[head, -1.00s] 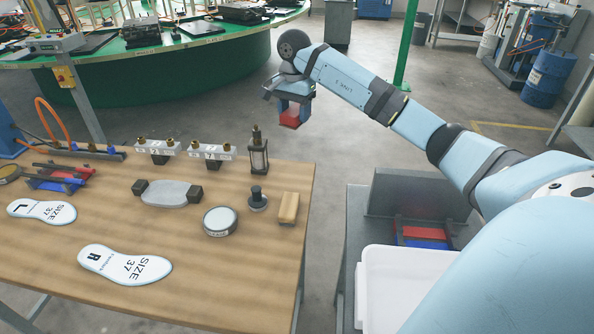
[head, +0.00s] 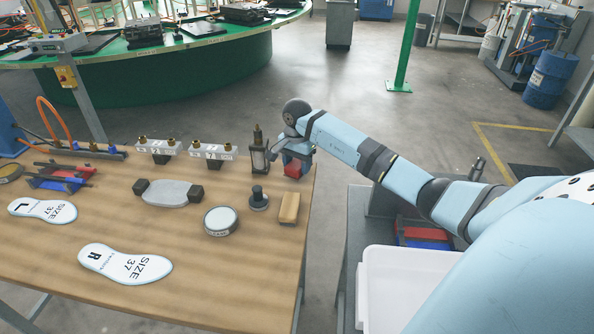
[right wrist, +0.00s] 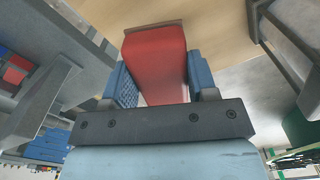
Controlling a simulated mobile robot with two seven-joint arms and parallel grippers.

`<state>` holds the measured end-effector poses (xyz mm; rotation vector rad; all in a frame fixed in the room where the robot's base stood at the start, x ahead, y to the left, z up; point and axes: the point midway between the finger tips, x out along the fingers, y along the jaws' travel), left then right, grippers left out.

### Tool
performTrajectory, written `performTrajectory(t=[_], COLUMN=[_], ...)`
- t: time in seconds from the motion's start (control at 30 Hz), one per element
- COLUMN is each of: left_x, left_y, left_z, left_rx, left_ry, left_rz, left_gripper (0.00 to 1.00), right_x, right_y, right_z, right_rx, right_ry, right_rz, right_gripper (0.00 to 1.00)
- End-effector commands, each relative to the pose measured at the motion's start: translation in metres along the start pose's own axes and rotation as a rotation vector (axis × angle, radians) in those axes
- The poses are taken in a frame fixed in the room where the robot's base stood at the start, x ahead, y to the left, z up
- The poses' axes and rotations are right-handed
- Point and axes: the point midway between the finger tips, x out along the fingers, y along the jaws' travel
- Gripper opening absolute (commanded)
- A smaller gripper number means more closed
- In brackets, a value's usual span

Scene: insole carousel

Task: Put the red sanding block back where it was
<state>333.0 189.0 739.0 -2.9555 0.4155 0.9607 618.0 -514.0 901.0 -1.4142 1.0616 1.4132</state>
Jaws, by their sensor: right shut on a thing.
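The red sanding block (head: 292,170) is held by my right gripper (head: 297,159) at the far right corner of the wooden table, just right of a dark upright clamp-like stand. I cannot tell whether the block touches the table. In the right wrist view the red block (right wrist: 156,62) sits between the blue fingers of my right gripper (right wrist: 158,82), with a thin brown layer along its far end. My left gripper is not in view.
The dark stand (head: 259,153) is close beside the gripper. A tan block (head: 289,208), a dark knobbed piece (head: 258,199) and a round tin (head: 221,221) stand nearer. Insoles (head: 125,263) lie at left. A white bin (head: 400,290) stands right of the table.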

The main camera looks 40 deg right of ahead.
Motion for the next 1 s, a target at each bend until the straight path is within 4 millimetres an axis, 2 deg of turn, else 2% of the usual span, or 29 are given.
performTrajectory(t=[0.03,0.17,0.53,0.57,0.6,0.67,1.0], left_x=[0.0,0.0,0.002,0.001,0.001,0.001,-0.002], left_y=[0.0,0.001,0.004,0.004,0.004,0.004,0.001], left_z=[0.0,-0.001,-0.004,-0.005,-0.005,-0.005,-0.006], left_rx=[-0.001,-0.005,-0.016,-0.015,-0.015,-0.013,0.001], left_ry=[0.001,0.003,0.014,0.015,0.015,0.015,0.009], left_rz=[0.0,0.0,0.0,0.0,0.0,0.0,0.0], left_gripper=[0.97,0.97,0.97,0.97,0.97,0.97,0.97], right_x=[0.011,0.026,0.03,0.03,0.029,0.029,0.024], right_y=[0.0,0.0,0.0,0.0,0.0,0.0,0.0], right_z=[0.001,0.001,0.0,0.0,0.0,0.0,0.001], right_rx=[0.0,0.0,0.0,0.0,0.0,0.0,-0.001], right_ry=[-0.005,-0.003,0.0,-0.001,-0.001,-0.001,-0.001], right_rz=[0.002,0.0,-0.001,-0.001,-0.001,-0.001,0.0], right_gripper=[0.34,0.34,0.34,0.57,0.67,0.78,0.78])
